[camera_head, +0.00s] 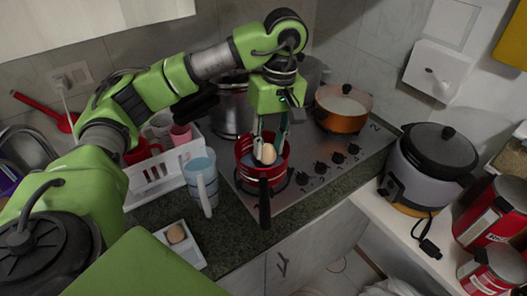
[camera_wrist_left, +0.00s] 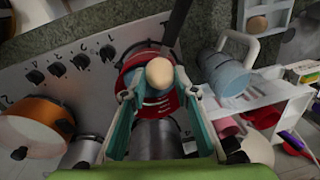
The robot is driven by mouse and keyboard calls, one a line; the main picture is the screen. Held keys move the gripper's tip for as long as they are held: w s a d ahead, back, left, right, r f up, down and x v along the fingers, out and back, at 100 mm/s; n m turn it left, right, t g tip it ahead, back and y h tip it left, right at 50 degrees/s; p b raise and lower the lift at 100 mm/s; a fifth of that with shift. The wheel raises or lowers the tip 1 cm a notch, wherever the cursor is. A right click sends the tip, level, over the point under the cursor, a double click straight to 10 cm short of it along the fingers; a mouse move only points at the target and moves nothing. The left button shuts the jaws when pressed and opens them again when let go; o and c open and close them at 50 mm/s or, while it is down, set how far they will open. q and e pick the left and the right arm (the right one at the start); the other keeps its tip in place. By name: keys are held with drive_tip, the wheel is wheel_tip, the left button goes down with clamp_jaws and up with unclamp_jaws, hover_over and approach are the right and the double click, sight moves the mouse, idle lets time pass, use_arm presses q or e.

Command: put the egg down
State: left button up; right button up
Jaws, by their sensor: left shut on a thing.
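My left gripper (camera_head: 270,142) comes down over the stove and is shut on a pale brown egg (camera_head: 268,154). The egg is over the opening of a red pot (camera_head: 245,158) with a long dark handle. In the left wrist view the egg (camera_wrist_left: 159,73) sits at the fingertips (camera_wrist_left: 155,85), with the red pot (camera_wrist_left: 133,61) behind it. I cannot tell whether the egg touches the pot's inside. My right gripper is not in view.
A copper pot (camera_head: 341,115) and a steel pot (camera_head: 231,112) stand on the stove. A light blue jug (camera_head: 201,180) and a white rack (camera_head: 152,184) are left of the red pot. Another egg (camera_head: 176,233) sits in a white holder (camera_head: 188,255). A rice cooker (camera_head: 428,165) stands right.

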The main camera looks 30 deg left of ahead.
use_arm(q)
drive_tip(key=w+a+f, duration=0.1)
drive_tip(key=f, duration=0.1)
drive_tip(key=w+a+f+p, duration=0.1)
drive_tip(key=w+a+f, duration=0.2)
drive_tip(key=w+f, duration=0.1)
drive_tip(key=shift+a+f, duration=0.15)
drive_tip(key=shift+a, duration=0.2)
drive_tip(key=f+p, duration=0.1)
drive_tip(key=f, duration=0.1)
drive_tip(key=f+p, duration=0.1)
drive_tip(key=shift+w+a+p, duration=0.1)
drive_tip(key=shift+a+p, duration=0.15)
drive_tip(key=shift+p, duration=0.1)
drive_tip(key=shift+f, duration=0.45)
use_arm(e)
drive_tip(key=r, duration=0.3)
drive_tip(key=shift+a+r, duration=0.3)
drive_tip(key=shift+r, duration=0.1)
use_arm(q)
drive_tip(key=shift+f, duration=0.15)
drive_tip(key=o, duration=1.1)
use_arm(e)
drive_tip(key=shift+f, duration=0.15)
